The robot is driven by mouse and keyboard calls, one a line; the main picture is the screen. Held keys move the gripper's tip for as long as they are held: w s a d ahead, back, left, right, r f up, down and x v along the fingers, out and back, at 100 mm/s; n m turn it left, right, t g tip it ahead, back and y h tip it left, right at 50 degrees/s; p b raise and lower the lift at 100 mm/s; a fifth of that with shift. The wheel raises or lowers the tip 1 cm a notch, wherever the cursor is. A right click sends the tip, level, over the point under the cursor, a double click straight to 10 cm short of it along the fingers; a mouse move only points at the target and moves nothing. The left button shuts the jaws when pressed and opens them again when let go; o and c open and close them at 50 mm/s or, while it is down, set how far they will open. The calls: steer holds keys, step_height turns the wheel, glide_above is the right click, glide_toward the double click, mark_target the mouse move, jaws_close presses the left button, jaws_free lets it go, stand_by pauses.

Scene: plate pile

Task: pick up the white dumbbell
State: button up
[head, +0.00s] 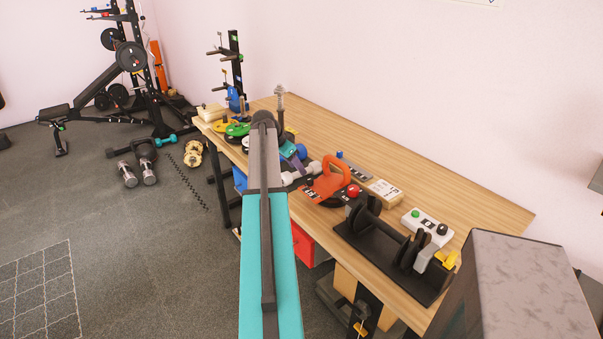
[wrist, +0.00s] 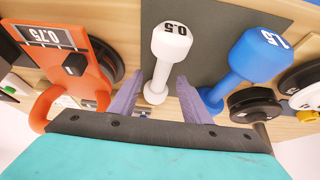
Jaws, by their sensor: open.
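The white dumbbell (wrist: 162,68), marked 0.5, lies on a dark mat (wrist: 208,45) in the wrist view. Its handle and nearer end show between the two purple fingers of my gripper (wrist: 160,80). The fingers are apart, one on each side of it, and I see no clear contact. In the head view the white dumbbell (head: 314,168) is partly hidden, right of my gripper (head: 296,164), which is itself mostly behind my arm.
A blue dumbbell (wrist: 245,68), marked 1.5, lies close right of the white one in the wrist view. An orange kettlebell-like piece (wrist: 70,72) stands to the left. The wooden table (head: 440,190) has clear room along its wall side. A dark rack (head: 390,250) stands nearer.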

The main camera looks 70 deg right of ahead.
steer(key=shift+p+x, duration=0.4)
steer(key=shift+x, duration=1.4)
steer(key=shift+d, duration=0.1)
steer(key=shift+r, duration=0.1)
jaws_close()
